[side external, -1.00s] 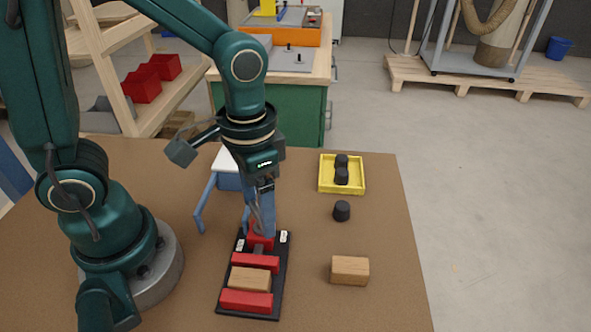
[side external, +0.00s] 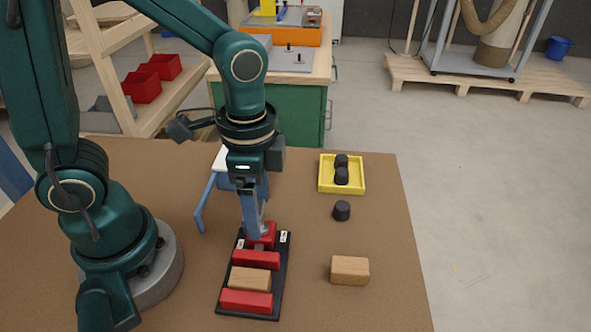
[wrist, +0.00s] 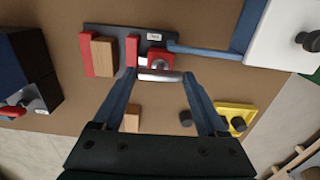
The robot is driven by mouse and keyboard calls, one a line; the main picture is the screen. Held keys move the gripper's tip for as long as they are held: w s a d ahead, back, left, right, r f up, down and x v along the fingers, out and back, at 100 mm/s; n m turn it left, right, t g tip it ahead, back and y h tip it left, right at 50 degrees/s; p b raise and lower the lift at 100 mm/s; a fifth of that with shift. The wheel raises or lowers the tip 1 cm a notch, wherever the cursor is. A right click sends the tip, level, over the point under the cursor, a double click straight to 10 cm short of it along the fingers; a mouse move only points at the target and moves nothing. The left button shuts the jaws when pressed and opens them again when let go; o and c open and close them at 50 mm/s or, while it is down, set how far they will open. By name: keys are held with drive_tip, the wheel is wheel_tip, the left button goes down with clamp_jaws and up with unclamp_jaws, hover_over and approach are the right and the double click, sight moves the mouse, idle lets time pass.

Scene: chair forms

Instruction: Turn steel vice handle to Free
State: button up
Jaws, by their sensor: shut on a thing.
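The vice has a black base plate (side external: 227,306) on the brown table, with a front red jaw (side external: 246,301), a middle red jaw (side external: 256,259) and a red end block (side external: 266,242). A wooden block (side external: 249,279) sits between the front and middle jaws. The steel handle (wrist: 160,75) lies across the red end block in the wrist view. My gripper (side external: 257,229) points down at that end, its blue fingers shut on the handle; it also shows in the wrist view (wrist: 160,79). Small white labels flank the end block; their words are too small to read. The fingers hide the handle in the side view.
A white panel with blue legs (side external: 201,205) stands close behind my gripper. A loose wooden block (side external: 349,270), a black cylinder (side external: 342,210) and a yellow tray (side external: 327,188) holding black cylinders are to the right. The table between them and the vice is clear.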

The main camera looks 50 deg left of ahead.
idle(0.3)
drive_tip(key=o, duration=1.3)
drive_tip(key=shift+r, duration=0.1)
drive_tip(key=shift+r, duration=2.45)
